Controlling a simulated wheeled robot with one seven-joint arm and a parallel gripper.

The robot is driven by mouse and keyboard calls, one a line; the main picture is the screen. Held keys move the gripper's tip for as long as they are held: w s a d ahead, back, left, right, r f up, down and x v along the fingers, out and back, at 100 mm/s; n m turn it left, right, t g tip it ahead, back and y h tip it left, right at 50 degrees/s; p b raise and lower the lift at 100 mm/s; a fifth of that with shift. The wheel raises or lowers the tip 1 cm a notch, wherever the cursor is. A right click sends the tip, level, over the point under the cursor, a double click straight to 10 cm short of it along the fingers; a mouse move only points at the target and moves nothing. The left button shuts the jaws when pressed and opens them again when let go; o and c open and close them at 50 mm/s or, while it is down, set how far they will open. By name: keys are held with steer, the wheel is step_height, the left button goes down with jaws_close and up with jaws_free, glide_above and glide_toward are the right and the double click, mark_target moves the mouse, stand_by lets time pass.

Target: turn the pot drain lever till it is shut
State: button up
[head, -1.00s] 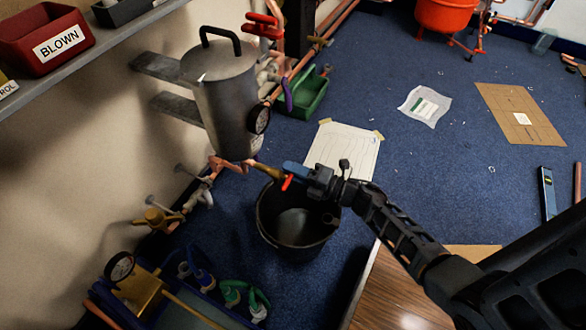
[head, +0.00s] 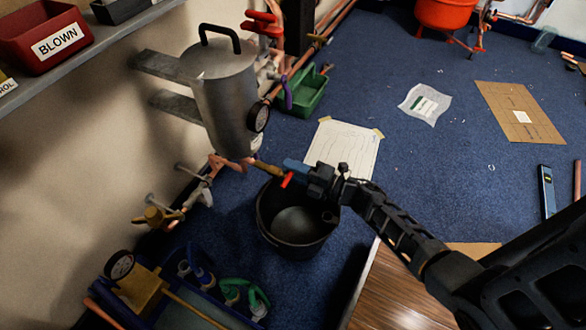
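The grey metal pot (head: 226,105) with a lid and a gauge stands on brackets at the wall. Its drain pipe comes out low on the right, ending in a brass valve (head: 265,168). The red drain lever (head: 287,180) shows at the valve's end, pointing down. My gripper (head: 297,166), with blue fingers, is right at the valve end beside the red lever. The fingers overlap the lever's upper part, so I cannot tell whether they touch or grip it.
A black bucket (head: 297,222) stands on the floor below the drain. A white sheet (head: 343,146) lies behind it. A green tray (head: 306,92) sits right of the pot. A blue crate (head: 215,300) with fittings is at the lower left.

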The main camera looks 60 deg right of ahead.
steer(key=shift+o, duration=1)
steer(key=s+p, duration=0.1)
steer(key=s, duration=0.6)
steer(key=shift+s, duration=0.4)
steer(key=shift+d, duration=0.1)
steer(key=s+a+r+m+g, duration=0.2)
steer(key=s+a+r+m, duration=0.65)
steer(key=a+r, duration=0.35)
steer(key=s+a+r+m+g, duration=0.1)
steer(key=s+a+r+m, duration=0.75)
steer(key=r, duration=0.55)
step_height(320, 180, up, 28)
steer(key=w+a+p, duration=0.1)
steer(key=p, duration=2.7)
steer(key=shift+w+a+r+m+h, duration=0.2)
steer(key=shift+w+m+h, duration=0.1)
steer(key=shift+m, duration=0.1)
